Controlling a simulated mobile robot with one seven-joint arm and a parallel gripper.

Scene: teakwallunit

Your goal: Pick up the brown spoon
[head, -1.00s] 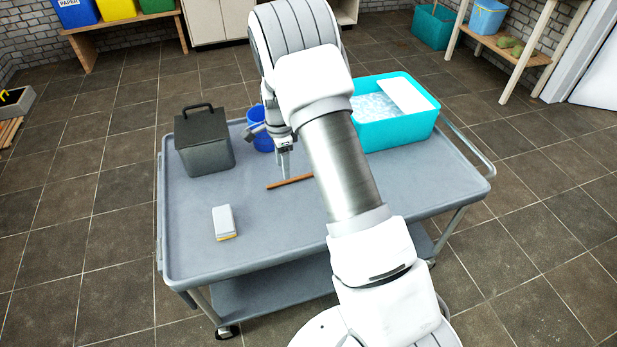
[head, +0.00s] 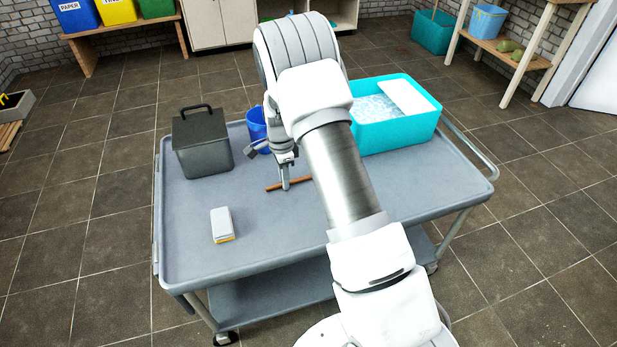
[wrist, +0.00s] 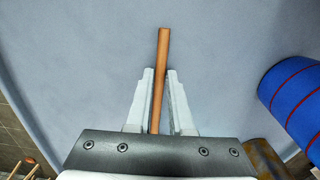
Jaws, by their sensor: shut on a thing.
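The brown spoon (head: 274,188) is at the middle of the grey cart top, and its thin brown handle (wrist: 163,50) shows in the wrist view. My gripper (head: 285,186) points down at the spoon. In the wrist view my gripper (wrist: 160,75) has its two pale fingers on either side of the handle, shut on it. The handle sticks out beyond the fingertips. The far part of the spoon is hidden behind my arm in the head view. I cannot tell whether the spoon is clear of the cart top.
The grey cart (head: 190,255) carries a dark lidded bin (head: 203,150) at back left, a blue cup (head: 257,128) behind my gripper, a teal tub (head: 405,135) at back right and a white-and-yellow sponge (head: 222,225) at front left. The cart top between is clear.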

